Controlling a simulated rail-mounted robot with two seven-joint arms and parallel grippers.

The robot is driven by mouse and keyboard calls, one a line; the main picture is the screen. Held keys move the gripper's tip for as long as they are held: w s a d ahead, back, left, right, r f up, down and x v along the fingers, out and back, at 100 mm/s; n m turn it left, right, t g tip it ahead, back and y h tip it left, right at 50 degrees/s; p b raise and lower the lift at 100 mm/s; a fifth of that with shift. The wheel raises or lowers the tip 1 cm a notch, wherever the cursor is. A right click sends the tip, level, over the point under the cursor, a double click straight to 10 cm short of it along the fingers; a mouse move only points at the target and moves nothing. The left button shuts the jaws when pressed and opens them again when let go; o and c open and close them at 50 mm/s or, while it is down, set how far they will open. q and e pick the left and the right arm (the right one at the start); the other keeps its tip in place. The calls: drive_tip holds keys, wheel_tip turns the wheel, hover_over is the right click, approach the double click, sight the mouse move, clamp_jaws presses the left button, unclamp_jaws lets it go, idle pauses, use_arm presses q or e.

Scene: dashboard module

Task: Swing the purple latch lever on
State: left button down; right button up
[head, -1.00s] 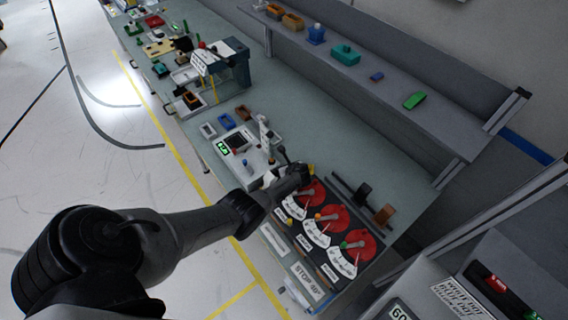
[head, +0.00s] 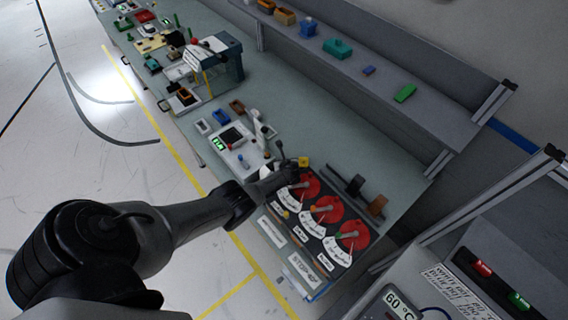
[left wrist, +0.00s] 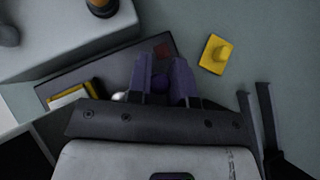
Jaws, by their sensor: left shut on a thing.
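The rest of the lever is hidden by the fingers and gripper body. A dark plate (left wrist: 110,73) with a dark red patch lies under the fingertips. In the head view the lever cannot be made out behind my gripper. My right gripper is not in view.
The yellow block (left wrist: 217,54) lies on the bench right of the fingers; it also shows in the head view (head: 303,162). Red dials (head: 327,208) stand in a row nearby. A white device (head: 240,150) is beyond. Dark and brown holders (head: 376,205) sit to the right.

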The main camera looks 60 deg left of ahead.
use_arm(q)
drive_tip(key=c, duration=1.3)
unclamp_jaws()
drive_tip(key=shift+r+p, duration=0.5)
drive_tip(key=shift+r, duration=0.15)
wheel_tip(320, 180, up, 3)
drive_tip(key=shift+r+p, duration=0.1)
drive_tip(key=shift+p, duration=1.05)
drive_tip(key=w+d+r, duration=0.2)
drive_tip(key=d+r, duration=0.4)
drive_tip(key=d, duration=0.5)
drive_tip(key=shift+w+d+r, duration=0.2)
drive_tip(key=shift+w+r, duration=0.05)
drive_tip(key=shift+w, duration=0.15)
drive_tip(key=shift+o, duration=0.2)
